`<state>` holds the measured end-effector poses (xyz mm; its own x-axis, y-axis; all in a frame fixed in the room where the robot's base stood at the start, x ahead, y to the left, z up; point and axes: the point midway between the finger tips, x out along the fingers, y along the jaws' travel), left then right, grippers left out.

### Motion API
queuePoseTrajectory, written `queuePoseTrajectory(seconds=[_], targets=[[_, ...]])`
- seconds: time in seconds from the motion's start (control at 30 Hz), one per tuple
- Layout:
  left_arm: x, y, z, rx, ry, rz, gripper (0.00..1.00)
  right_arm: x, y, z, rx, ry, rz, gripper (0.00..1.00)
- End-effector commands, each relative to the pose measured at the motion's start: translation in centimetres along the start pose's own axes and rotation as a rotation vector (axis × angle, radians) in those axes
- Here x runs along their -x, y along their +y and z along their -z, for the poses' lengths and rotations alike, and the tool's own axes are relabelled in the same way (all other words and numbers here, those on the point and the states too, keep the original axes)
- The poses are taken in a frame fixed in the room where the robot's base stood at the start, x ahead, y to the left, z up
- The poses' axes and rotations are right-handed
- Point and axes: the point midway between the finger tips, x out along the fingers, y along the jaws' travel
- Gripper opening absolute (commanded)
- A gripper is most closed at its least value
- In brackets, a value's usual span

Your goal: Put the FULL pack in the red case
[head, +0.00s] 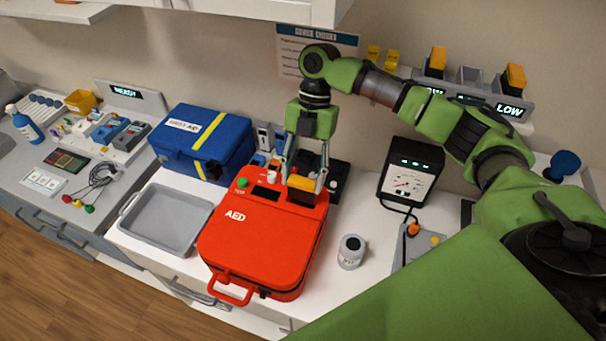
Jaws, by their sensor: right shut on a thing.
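The red case (262,238), marked AED, lies on the white counter with its handle toward the front. Its top has a green button, a dark window and a white knob. My right gripper (305,182) points down over the upper right part of the case. It is shut on a pack (301,190) with a yellow-orange top and a dark body. I cannot tell whether the pack is seated in the case or just above it. Two similar packs, left (437,60) and right (514,78), stand in the wall charger (470,92), with an empty middle slot. Both outer displays read LOW. My left gripper is not in view.
A blue bag (203,142) and a grey tray (165,218) are left of the case. Dark items are close behind the gripper. Some counter between case and jar is clear.

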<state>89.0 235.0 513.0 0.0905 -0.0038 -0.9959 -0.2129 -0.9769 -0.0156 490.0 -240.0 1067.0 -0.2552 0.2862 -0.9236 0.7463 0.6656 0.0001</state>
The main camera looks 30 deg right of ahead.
Motion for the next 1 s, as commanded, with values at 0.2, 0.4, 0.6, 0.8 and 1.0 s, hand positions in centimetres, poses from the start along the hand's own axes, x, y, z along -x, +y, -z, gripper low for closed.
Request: queuePoseTrajectory(seconds=[0.2,0.4,0.6,0.8,1.0], targets=[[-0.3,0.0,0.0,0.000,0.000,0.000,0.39,-0.6,0.0,-0.2,0.000,0.001,-0.001,0.18],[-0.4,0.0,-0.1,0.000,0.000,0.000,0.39,-1.0,0.1,-0.4,0.001,0.001,-0.001,0.18],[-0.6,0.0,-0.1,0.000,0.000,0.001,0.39,-1.4,0.1,-0.6,0.000,0.000,-0.002,0.18],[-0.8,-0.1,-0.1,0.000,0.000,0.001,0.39,-1.9,0.1,-0.8,0.000,0.000,-0.002,0.18],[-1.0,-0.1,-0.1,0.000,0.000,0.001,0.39,-2.4,0.1,-1.0,0.000,0.000,-0.002,0.18]])
